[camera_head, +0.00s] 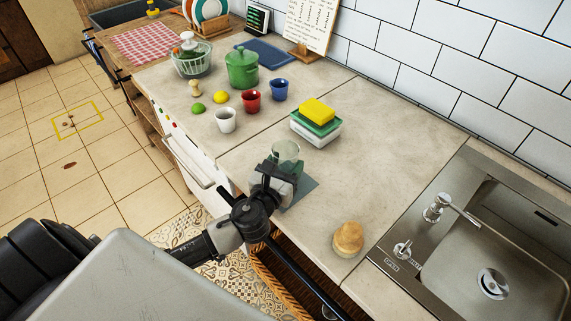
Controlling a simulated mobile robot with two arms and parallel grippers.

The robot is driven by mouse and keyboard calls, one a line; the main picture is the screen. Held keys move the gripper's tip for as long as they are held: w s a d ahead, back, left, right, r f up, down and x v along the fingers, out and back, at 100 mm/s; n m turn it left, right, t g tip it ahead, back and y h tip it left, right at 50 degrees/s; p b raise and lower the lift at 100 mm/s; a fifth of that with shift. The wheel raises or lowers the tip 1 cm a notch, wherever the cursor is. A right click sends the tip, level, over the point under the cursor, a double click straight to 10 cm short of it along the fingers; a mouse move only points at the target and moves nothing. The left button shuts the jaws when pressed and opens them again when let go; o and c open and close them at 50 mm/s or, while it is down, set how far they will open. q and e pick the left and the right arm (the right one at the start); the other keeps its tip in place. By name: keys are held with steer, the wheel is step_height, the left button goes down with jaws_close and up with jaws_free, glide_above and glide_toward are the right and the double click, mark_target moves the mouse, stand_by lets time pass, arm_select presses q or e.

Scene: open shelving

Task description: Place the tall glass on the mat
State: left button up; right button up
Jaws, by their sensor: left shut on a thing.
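My left gripper (276,178) reaches in over the counter's front edge and is shut on the tall glass (287,153). The glass is clear with a greenish tint and looks roughly upright; its lower part is hidden behind the gripper. The mat (303,189) is a flat grey-green piece on the counter. It shows just right of and below the gripper, partly covered by it. The glass appears at or above the mat's far side; I cannot tell whether its base touches anything. My right gripper is not in view.
Sponges on a white dish (316,133) sit just behind the glass. A white cup (226,121), red cup (251,102) and blue cup (279,90) stand further left. A wooden-topped brush (348,239) stands near the sink (500,250). The counter between brush and sponges is clear.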

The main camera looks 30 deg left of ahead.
arm_select(q)
steer(key=o, duration=0.6)
steer(key=shift+f, duration=0.15)
steer(key=o, duration=0.4)
steer(key=shift+o, duration=0.2)
steer(key=s+b, duration=0.2)
steer(key=s, duration=1)
steer(key=shift+d+r, duration=0.2)
steer(key=shift+d, duration=0.15)
